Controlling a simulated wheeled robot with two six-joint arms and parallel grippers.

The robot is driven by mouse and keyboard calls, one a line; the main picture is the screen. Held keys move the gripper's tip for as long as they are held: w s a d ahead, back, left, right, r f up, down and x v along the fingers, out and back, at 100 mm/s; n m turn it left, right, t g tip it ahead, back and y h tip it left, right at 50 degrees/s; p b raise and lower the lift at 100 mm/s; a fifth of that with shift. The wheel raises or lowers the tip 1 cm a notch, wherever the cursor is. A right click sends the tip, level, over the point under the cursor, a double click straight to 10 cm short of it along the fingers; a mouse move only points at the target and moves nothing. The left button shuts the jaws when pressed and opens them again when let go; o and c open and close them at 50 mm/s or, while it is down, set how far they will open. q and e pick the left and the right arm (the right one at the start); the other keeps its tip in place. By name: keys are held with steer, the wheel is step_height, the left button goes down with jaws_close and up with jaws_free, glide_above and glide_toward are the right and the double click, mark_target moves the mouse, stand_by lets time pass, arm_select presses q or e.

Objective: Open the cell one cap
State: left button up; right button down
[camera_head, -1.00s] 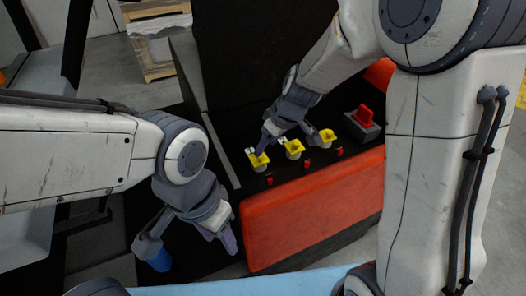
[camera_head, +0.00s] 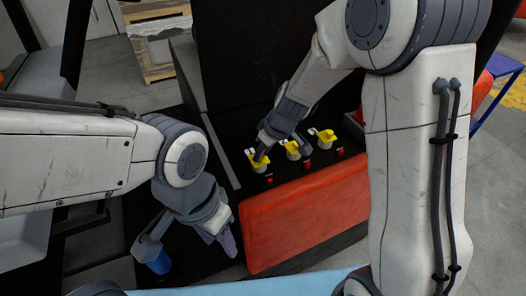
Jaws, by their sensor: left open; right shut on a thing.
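Three yellow caps sit in a row on pale round necks on the dark panel. The leftmost yellow cap (camera_head: 259,164) is at my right gripper (camera_head: 263,152), which is shut on it and partly covers it. The middle yellow cap (camera_head: 291,149) and the right yellow cap (camera_head: 324,136) are free of the gripper. No label tells which one is cell one. My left gripper (camera_head: 192,246) is open and empty, low at the left of the red-fronted box, away from the caps.
Small red parts (camera_head: 307,163) sit in front of the caps. A large red panel (camera_head: 305,215) faces front below them. A dark upright wall (camera_head: 235,75) stands behind. A light blue surface (camera_head: 240,283) runs along the bottom.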

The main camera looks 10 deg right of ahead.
steer(key=shift+r+p, duration=0.2)
steer(key=shift+p, duration=0.35)
steer(key=g+p, duration=0.1)
steer(key=p, duration=0.3)
steer(key=w+r+g+p, duration=0.1)
steer(key=p, duration=0.4)
steer(key=w+g+h+p, duration=0.1)
steer(key=p, duration=0.3)
steer(key=shift+a+r+g, duration=0.25)
steer(key=shift+a+g, duration=0.05)
steer(key=shift+g, duration=0.1)
steer(key=shift+w+a+g+p, duration=0.1)
steer(key=shift+w+g+p, duration=0.25)
steer(key=shift+g+p, duration=0.35)
steer(key=shift+w+a+g+h, duration=0.1)
steer(key=shift+w+g+h, duration=0.4)
steer(key=shift+g, duration=0.2)
steer(key=c, duration=0.7)
jaws_free()
